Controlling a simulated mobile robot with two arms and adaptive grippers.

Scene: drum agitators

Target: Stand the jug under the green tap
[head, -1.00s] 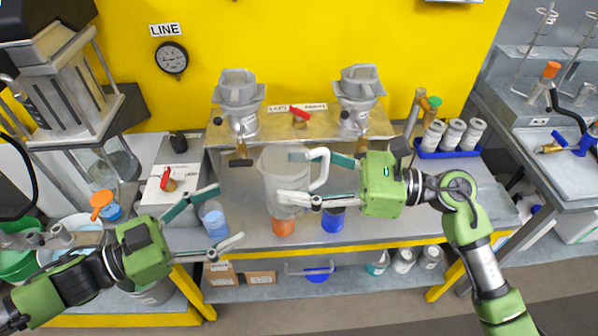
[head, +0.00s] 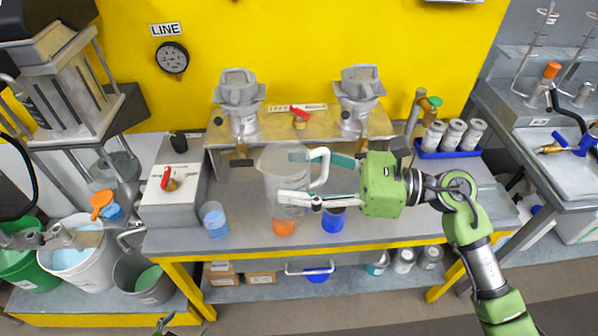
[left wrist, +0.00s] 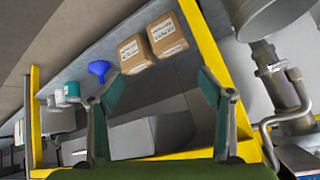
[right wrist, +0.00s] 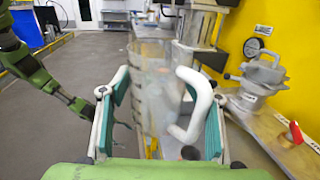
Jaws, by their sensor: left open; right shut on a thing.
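The jug (head: 278,180) is a tall clear vessel with a white handle (head: 321,167). My right gripper (head: 302,176) is shut on the jug's handle, in front of the bench's middle. The jug appears upright; I cannot tell its height above the bench. In the right wrist view the jug (right wrist: 150,85) and its handle show between the fingers. The green tap (head: 432,103) is at the back right of the bench, right of the jug. My left gripper (left wrist: 155,78) is open and empty, low in front of the lower shelf; only a tip shows at the head view's bottom edge.
Blue (head: 333,219) and orange (head: 284,227) cups stand near the jug, with a light-blue beaker (head: 214,220) to its left. A blue rack (head: 448,147) of canisters stands beside the green tap. Two hoppers (head: 240,95) stand behind. Buckets (head: 75,262) stand at left.

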